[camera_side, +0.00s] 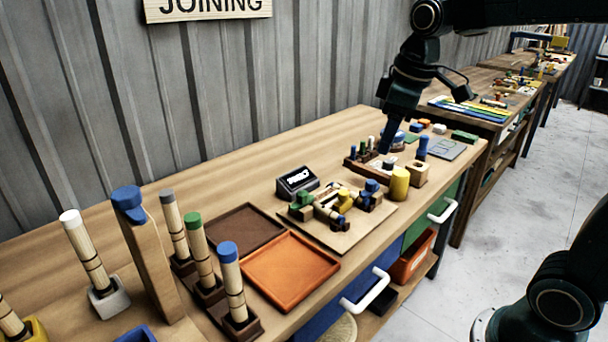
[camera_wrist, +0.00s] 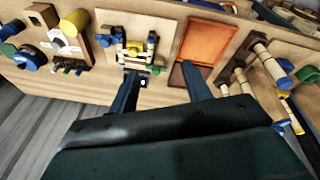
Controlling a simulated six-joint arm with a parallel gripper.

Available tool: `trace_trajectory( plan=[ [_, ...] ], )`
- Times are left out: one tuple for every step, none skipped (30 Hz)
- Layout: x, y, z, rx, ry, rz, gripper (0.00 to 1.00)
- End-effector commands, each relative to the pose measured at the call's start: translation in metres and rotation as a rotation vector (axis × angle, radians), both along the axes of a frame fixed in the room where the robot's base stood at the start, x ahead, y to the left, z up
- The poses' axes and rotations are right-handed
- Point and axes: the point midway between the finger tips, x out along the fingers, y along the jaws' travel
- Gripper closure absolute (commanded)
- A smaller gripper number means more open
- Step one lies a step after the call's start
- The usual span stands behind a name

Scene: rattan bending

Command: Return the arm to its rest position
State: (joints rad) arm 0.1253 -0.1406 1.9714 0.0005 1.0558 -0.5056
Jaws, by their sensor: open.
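My gripper (camera_side: 387,148) hangs from my dark arm in the upper right of the side view, fingers pointing down, over the far part of the wooden workbench (camera_side: 330,145). There its fingers overlap and their height above the bench is hard to tell. In the wrist view my gripper (camera_wrist: 160,70) shows two dark fingers spread wide apart with nothing between them. The bending jig board (camera_side: 322,228), with green, yellow and blue blocks, stands apart from it in the middle of the bench; the jig also shows in the wrist view (camera_wrist: 137,48).
An orange tray (camera_side: 290,271) and a brown tray (camera_side: 243,229) lie left of the jig. Several capped rattan rods (camera_side: 231,285) stand upright in holders. A small display (camera_side: 297,181), a yellow cylinder (camera_side: 399,184) and a wooden block (camera_side: 418,174) stand nearby. The bench's back left is clear.

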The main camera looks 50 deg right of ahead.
Motion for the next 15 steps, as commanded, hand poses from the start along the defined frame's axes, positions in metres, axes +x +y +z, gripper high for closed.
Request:
trace_trajectory(
  plan=[
    [-0.012, 0.005, 0.002, 0.005, -0.018, -0.019, 0.51],
    [-0.018, 0.007, 0.003, 0.010, -0.027, -0.032, 0.51],
    [-0.027, 0.010, 0.003, 0.016, -0.040, -0.050, 0.51],
    [-0.033, 0.012, 0.003, 0.020, -0.050, -0.063, 0.51],
    [-0.039, 0.014, 0.003, 0.025, -0.060, -0.078, 0.51],
    [-0.048, 0.017, 0.002, 0.032, -0.072, -0.095, 0.51],
    [-0.054, 0.019, 0.002, 0.037, -0.080, -0.109, 0.51],
    [-0.060, 0.020, 0.001, 0.042, -0.092, -0.122, 0.51],
    [-0.068, 0.023, 0.000, 0.051, -0.104, -0.140, 0.51],
    [-0.075, 0.024, -0.001, 0.056, -0.112, -0.152, 0.51],
    [-0.081, 0.026, -0.003, 0.062, -0.121, -0.167, 0.51],
    [-0.089, 0.028, -0.004, 0.071, -0.134, -0.184, 0.51],
    [-0.095, 0.030, -0.006, 0.078, -0.143, -0.196, 0.51],
    [-0.101, 0.031, -0.008, 0.085, -0.153, -0.210, 0.51],
    [-0.108, 0.033, -0.011, 0.094, -0.164, -0.227, 0.51]
  ],
)
